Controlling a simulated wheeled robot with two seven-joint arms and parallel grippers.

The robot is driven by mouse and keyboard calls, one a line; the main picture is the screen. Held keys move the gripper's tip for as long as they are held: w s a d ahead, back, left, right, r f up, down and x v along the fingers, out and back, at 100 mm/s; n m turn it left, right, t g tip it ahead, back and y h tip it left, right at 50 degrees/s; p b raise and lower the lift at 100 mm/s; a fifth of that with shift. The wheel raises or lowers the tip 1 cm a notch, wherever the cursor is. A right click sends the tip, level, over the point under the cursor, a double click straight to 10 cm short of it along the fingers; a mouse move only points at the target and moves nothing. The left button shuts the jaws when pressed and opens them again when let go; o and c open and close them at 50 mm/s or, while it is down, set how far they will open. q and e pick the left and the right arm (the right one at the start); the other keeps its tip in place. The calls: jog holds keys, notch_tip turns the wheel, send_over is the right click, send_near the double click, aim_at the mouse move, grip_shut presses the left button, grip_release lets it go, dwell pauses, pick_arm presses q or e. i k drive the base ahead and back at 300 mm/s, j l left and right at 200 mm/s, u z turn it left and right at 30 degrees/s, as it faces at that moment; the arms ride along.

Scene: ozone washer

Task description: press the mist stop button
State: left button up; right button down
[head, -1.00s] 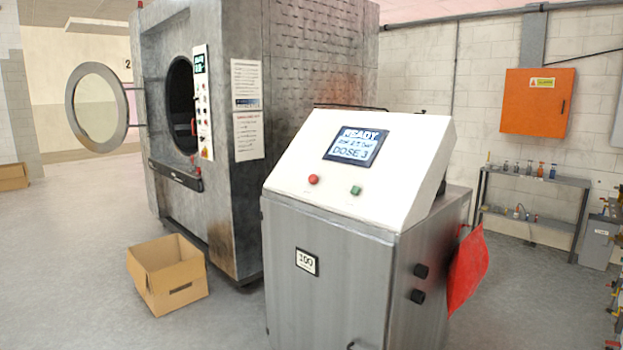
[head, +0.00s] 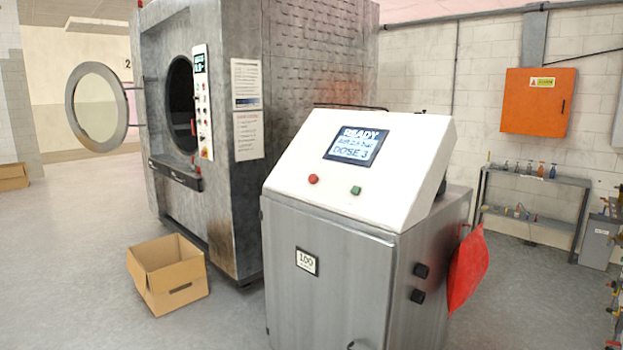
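A steel cabinet (head: 330,285) with a white sloped console (head: 300,155) stands in the middle foreground of the head view. The console carries a red button (head: 313,179) at the left and a green button (head: 355,190) to its right. I cannot read any label on the buttons. Above them a screen (head: 356,146) shows "READY" and "DOSE 3", with a smaller line between. Neither of my grippers shows in the head view.
A large grey washer (head: 300,75) with its round door (head: 97,104) open stands behind at the left. An open cardboard box (head: 178,297) lies on the floor before it. A red cloth or bag (head: 467,270) hangs on the cabinet's right side.

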aim_at(313, 178)
jog(key=i+j+z, duration=0.1)
jog(key=z, duration=0.3)
jog(key=i+j+z, duration=0.1)
jog(key=z, duration=0.25)
jog(key=i+j+z, duration=0.15)
jog(key=j, duration=0.2)
jog(key=i+j+z, duration=0.15)
jog(key=j, duration=0.2)
jog(key=i+j+z, duration=0.1)
jog(key=j, duration=0.3)
jog(key=i+j+z, duration=0.15)
jog(key=j, duration=0.25)
jog(key=i+j+z, duration=0.15)
jog(key=j, duration=0.25)
jog(key=i+j, duration=0.1)
jog(key=j, duration=0.35)
jog(key=i+j, duration=0.15)
jog(key=j, duration=0.25)
jog(key=i+j, duration=0.1)
jog(key=j, duration=0.35)
jog(key=i+j, duration=0.1)
jog(key=j, duration=0.35)
jog(key=i+j, duration=0.1)
jog(key=j, duration=0.3)
jog(key=z, duration=0.05)
